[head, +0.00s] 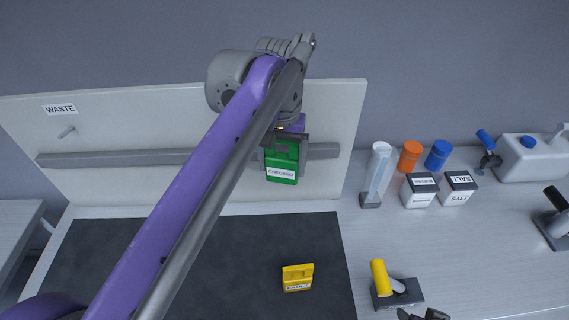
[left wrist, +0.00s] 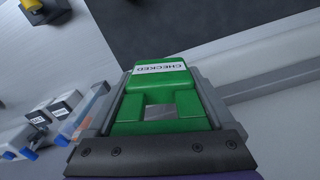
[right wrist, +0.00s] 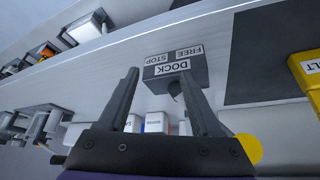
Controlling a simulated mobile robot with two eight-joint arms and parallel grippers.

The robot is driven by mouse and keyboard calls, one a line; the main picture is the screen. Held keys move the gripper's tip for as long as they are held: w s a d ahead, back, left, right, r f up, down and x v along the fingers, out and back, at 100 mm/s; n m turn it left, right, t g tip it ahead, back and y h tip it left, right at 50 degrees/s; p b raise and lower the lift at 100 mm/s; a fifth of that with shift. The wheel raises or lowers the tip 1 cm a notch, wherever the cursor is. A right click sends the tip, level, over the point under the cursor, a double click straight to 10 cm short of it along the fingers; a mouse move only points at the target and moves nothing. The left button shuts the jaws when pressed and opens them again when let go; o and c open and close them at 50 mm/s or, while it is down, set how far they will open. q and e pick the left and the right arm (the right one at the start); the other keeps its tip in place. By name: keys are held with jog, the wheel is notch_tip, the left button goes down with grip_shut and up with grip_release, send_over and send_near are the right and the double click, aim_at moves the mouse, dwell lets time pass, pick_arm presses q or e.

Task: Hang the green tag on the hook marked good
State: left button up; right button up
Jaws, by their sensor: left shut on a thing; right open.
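The green tag (head: 282,163), labelled CHECKED, is held upright in front of the white board (head: 340,115), at the right part of its grey rail (head: 120,159). My left gripper (head: 285,137) is shut on the tag's top part. The left wrist view shows the green tag (left wrist: 160,84) between the two fingers (left wrist: 160,112). No hook marked good is visible; my left arm covers part of the board. My right gripper (right wrist: 165,92) is open and empty in the right wrist view.
A yellow tag (head: 297,278) lies on the dark mat (head: 200,270). A yellow-handled lever on a dark block (head: 412,294) stands right of it.

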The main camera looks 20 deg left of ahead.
pick_arm(q)
jog(key=shift+w+a, duration=0.3)
jog(key=shift+w, duration=0.1)
pick_arm(e)
jog(key=shift+a, duration=0.1)
pick_arm(q)
jog(key=w+a, duration=0.2)
jog(key=w, duration=0.3)
jog(key=shift+w+a+f, duration=0.25)
jog(key=shift+f, duration=0.05)
jog(key=shift+w+a, duration=0.15)
jog(key=shift+w, duration=0.1)
jog(key=shift+c, duration=0.8)
jog(key=shift+w+a+f, duration=0.1)
jog(key=shift+w+f, duration=0.05)
jog(key=shift+f, duration=0.1)
pick_arm(e)
jog(key=shift+s+d+r, duration=0.25)
jog(key=shift+s, duration=0.1)
pick_arm(q)
jog(key=shift+a+f, duration=0.1)
jog(key=shift+f, duration=0.05)
pick_arm(e)
jog(key=shift+d, duration=0.1)
pick_arm(q)
jog(key=o, duration=1.3)
